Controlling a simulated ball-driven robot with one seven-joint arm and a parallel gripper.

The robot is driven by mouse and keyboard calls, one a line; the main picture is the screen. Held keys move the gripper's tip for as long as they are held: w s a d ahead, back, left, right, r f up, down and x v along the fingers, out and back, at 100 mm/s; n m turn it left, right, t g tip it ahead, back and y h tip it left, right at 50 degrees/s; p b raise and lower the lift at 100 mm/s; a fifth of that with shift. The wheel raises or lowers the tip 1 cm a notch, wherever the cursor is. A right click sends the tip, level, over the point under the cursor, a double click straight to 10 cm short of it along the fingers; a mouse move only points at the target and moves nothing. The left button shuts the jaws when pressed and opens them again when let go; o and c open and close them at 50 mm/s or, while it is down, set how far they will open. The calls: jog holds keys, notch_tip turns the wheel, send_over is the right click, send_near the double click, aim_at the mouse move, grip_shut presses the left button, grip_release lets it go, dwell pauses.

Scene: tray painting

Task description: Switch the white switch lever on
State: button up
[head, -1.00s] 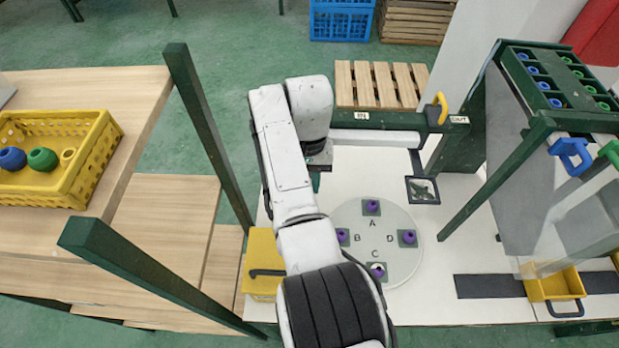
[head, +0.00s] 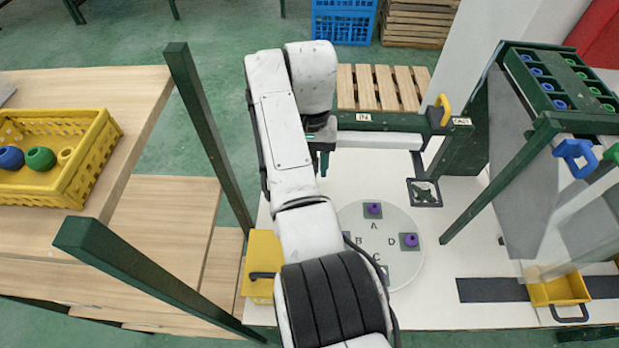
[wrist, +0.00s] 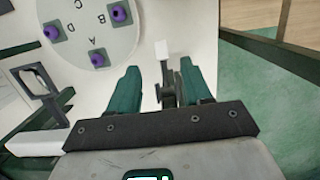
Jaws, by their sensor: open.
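The white switch lever (wrist: 161,49) shows in the wrist view as a small white block near a grey pivot bracket (wrist: 168,90). It stands just ahead of and between the two green fingers of my gripper (wrist: 162,72). The fingers are open, one on each side of the bracket, and I see nothing held. In the head view my gripper (head: 324,163) hangs under my wrist at the back left of the white table. The lever is hidden behind my arm there. I cannot tell whether the fingers touch it.
A round disc (head: 408,270) with purple knobs on pads lies in front of my gripper. A white bar (head: 375,141) runs along the back, with a slatted wooden rack (head: 383,88) beyond. A yellow handle (head: 445,108) stands to the right. Green posts (head: 205,125) flank the left side.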

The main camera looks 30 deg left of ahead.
jog(key=r, duration=0.5)
jog(key=shift+w+a, duration=0.2)
jog(key=shift+w, duration=0.15)
